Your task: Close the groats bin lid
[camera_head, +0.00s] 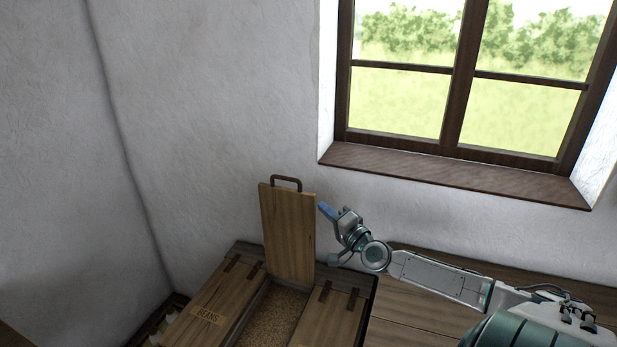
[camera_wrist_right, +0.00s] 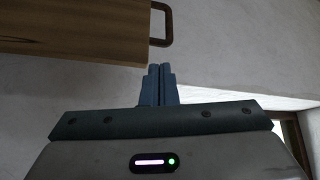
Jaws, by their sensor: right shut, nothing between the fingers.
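The open lid (camera_head: 288,235) is a wooden board standing upright at the back of the middle compartment, with a dark handle (camera_head: 286,183) on its top edge. Below it the open bin (camera_head: 273,318) shows grainy, tan contents. My right gripper (camera_head: 323,208) is shut and empty, just right of the lid's upper right edge. In the right wrist view the shut fingers (camera_wrist_right: 158,72) point up close to the lid (camera_wrist_right: 80,30), with the handle (camera_wrist_right: 163,24) just beyond. I cannot tell whether they touch the lid. My left gripper is not in view.
A closed lid marked BEANS (camera_head: 208,315) lies left of the open bin, and another closed lid (camera_head: 328,318) lies right of it. A wooden surface (camera_head: 410,325) extends to the right. The wall and window sill (camera_head: 450,175) are behind.

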